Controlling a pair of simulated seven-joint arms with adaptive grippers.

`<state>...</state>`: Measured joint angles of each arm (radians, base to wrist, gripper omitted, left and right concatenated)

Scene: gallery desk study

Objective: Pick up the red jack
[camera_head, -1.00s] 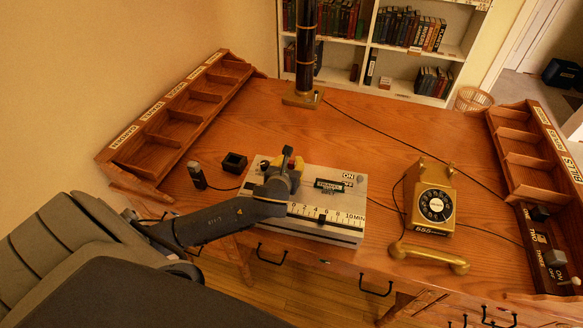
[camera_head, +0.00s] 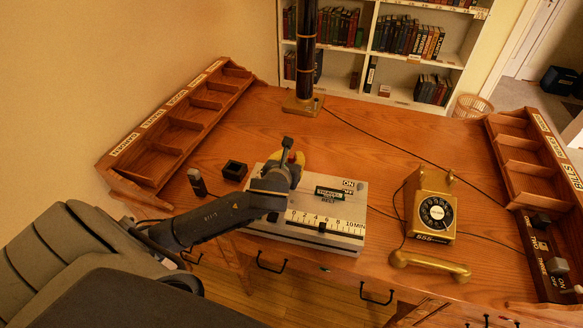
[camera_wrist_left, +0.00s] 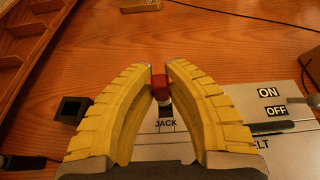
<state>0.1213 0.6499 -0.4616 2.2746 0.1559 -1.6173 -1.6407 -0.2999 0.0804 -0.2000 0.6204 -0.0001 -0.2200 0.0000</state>
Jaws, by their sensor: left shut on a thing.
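The red jack (camera_wrist_left: 160,86) has a red top and a pale metallic lower part. In the head view my left gripper (camera_head: 294,158) is over the back left part of the grey control box (camera_head: 335,208), and the jack is hidden there. I cannot tell whether the jack is clear of the box. My right gripper is not in view.
A small black square holder (camera_head: 234,170) and a dark upright handset-like piece (camera_head: 197,182) stand left of the box. A gold telephone (camera_head: 434,212) stands right. Wooden sorting racks line both desk sides, and a dark column (camera_head: 305,60) rises behind. The desk's back middle is clear.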

